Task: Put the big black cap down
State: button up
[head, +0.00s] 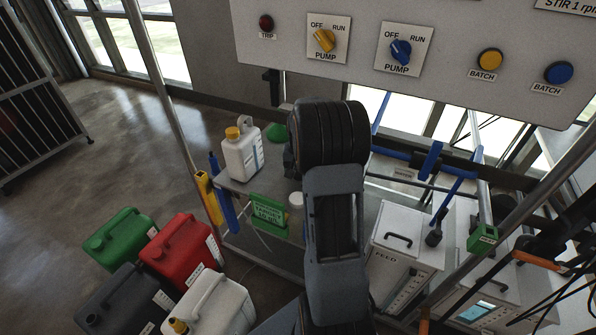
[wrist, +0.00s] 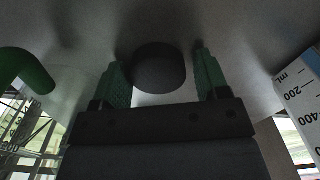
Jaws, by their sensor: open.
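The big black cap (wrist: 160,68) shows in the wrist view as a dark round piece against a grey surface (wrist: 235,40). It lies between the two green fingers of my gripper (wrist: 162,80). The fingers are open, with a visible gap on each side of the cap. The cap seems to rest on the grey surface, but its contact edge is too dark to be certain. In the head view my arm hides the cap and the gripper fingers.
A white container with a mL scale (wrist: 305,95) stands right, a green curved piece (wrist: 25,70) left. A control panel (head: 450,30) hangs above.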

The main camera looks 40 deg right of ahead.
notch_tip(320, 180, up, 7)
jog(key=shift+s+d+f+p, duration=0.1)
jog(key=shift+s+d+p, duration=0.05)
jog(key=shift+p, duration=0.45)
jog(key=s+a+r+n+t, duration=0.1)
jog(key=s+a+r+n, duration=0.25)
jog(key=a, duration=0.45)
jog(key=s+a+r+n+t, duration=0.15)
jog(key=s+a, duration=0.25)
jog(key=a, duration=0.4)
jog(key=s+a+f+n, duration=0.1)
jog(key=s+a+n, duration=0.2)
jog(key=s+a, duration=0.3)
jog(key=shift+s+a+f, duration=0.15)
jog(key=shift+s+a, duration=0.2)
jog(key=shift+s, duration=0.5)
